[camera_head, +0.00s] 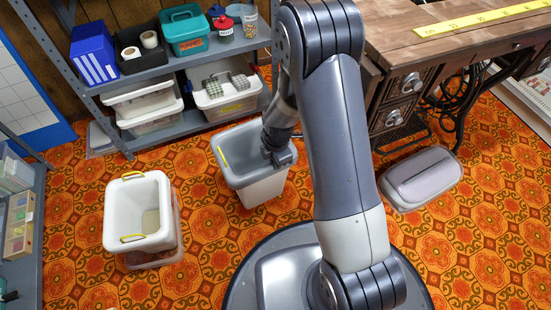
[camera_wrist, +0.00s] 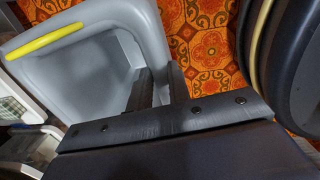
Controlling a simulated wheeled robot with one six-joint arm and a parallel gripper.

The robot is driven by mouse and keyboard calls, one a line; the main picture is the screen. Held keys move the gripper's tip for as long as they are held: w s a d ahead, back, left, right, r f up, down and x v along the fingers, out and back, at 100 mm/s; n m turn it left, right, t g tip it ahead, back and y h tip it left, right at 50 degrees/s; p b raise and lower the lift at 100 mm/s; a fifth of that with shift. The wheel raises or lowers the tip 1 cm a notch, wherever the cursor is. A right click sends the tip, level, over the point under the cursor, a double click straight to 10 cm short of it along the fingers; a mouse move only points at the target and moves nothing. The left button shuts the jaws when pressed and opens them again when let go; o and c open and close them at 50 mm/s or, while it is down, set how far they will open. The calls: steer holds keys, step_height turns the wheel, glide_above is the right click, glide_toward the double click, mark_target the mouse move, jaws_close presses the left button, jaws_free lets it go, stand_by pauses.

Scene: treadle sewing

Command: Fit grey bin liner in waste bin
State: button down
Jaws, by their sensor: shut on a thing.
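The grey bin liner (camera_head: 228,140) has a yellow handle on its left rim and stands upright on the floor area left of my arm. A paler grey body, apparently the waste bin (camera_head: 266,190), shows below its rim; I cannot tell how deep the liner sits in it. My gripper (camera_head: 281,157) is shut on the liner's right rim. In the wrist view, my fingers (camera_wrist: 157,88) straddle the wall of the liner (camera_wrist: 95,85), whose yellow handle shows at upper left. The contact itself is partly hidden by the fingers.
A white tub with yellow handles (camera_head: 120,212) sits in a clear container at left. A metal shelf (camera_head: 165,75) with boxes and bins stands behind. The sewing table (camera_head: 455,45) and a grey case (camera_head: 422,180) are at right. Patterned floor is open at front left.

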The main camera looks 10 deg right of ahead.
steer(key=shift+f, duration=0.25)
steer(key=c, duration=1.3)
jaws_free()
steer(key=shift+o, duration=0.2)
step_height(320, 180, up, 11)
steer(key=p, duration=0.5)
steer(key=shift+s+d, duration=0.15)
steer(key=shift+s, duration=0.25)
steer(key=shift+f, duration=0.15)
steer(key=f+b, duration=0.2)
steer(key=f, duration=0.1)
steer(key=f+b, duration=0.1)
steer(key=f, duration=0.3)
steer(key=f+b, duration=0.2)
steer(key=f, duration=0.2)
steer(key=shift+w+f+b, duration=0.1)
steer(key=shift+w+b, duration=0.2)
steer(key=shift+w, duration=0.05)
step_height(320, 180, up, 3)
steer(key=shift+f+p, duration=0.1)
steer(key=shift+p, duration=1.15)
steer(key=shift+r+p, duration=0.5)
steer(key=shift+r, duration=0.25)
